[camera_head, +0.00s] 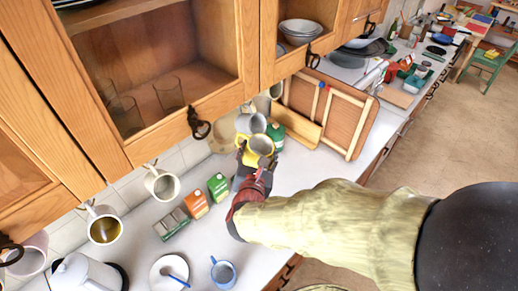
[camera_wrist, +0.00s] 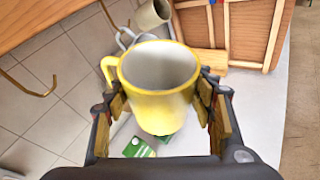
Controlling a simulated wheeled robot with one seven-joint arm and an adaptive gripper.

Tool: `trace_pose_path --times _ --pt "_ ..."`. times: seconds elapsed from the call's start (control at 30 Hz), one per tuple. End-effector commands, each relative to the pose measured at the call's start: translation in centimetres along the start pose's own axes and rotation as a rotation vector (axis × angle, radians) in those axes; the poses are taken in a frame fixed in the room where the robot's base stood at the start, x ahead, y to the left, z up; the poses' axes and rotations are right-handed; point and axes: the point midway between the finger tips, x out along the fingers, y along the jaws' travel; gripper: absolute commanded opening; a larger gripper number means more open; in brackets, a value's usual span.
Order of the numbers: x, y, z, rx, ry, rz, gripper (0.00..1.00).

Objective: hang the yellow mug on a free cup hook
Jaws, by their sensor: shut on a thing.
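The yellow mug (camera_head: 261,146) is in my gripper (camera_head: 254,168), below the front edge of the wall cabinet and above the counter. In the wrist view the mug (camera_wrist: 158,108) is upright between the two fingers of my gripper (camera_wrist: 160,105), its opening up and its handle to the left. The fingers press on its sides. A bare brass cup hook (camera_wrist: 30,86) hangs under the cabinet, left of the mug and apart from its handle. A second brass hook (camera_wrist: 106,16) shows farther back, partly cut off.
Pale mugs hang beyond the yellow mug (camera_head: 250,123) and to the left (camera_head: 162,184), (camera_head: 104,228). Cartons (camera_head: 195,205), a saucer (camera_head: 160,279), a blue mug (camera_head: 223,272) and a white kettle (camera_head: 80,274) stand on the counter.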

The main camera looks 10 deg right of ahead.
Motion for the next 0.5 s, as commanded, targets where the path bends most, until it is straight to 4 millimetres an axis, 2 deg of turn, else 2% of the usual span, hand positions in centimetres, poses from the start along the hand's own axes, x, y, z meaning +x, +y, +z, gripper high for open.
trace_pose_path --times 0.5 --pt "1.5 2.5 0.2 -0.001 -0.001 0.002 0.20"
